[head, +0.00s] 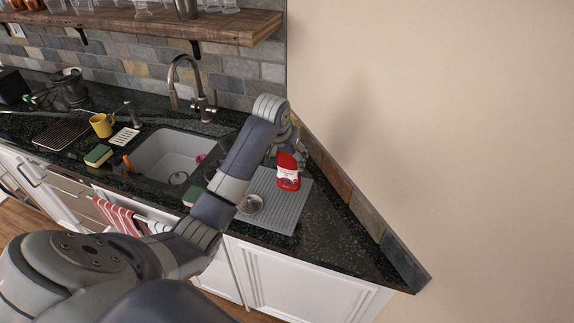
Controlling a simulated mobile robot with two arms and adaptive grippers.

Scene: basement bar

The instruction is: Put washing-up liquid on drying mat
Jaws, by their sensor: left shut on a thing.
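The washing-up liquid is a red bottle (288,178) with a pale label. It appears upright over the back part of the grey ribbed drying mat (283,214), right of the sink. I cannot tell whether its base touches the mat. My left gripper (284,151) is shut on the bottle near its top. The wrist and forearm partly hide the fingers and the mat's left side. My right gripper is out of view.
A small round metal item (250,204) is on the mat's front left. The sink (165,155) and tap (187,82) are to the left. The wall closes in on the right; the front right counter is clear.

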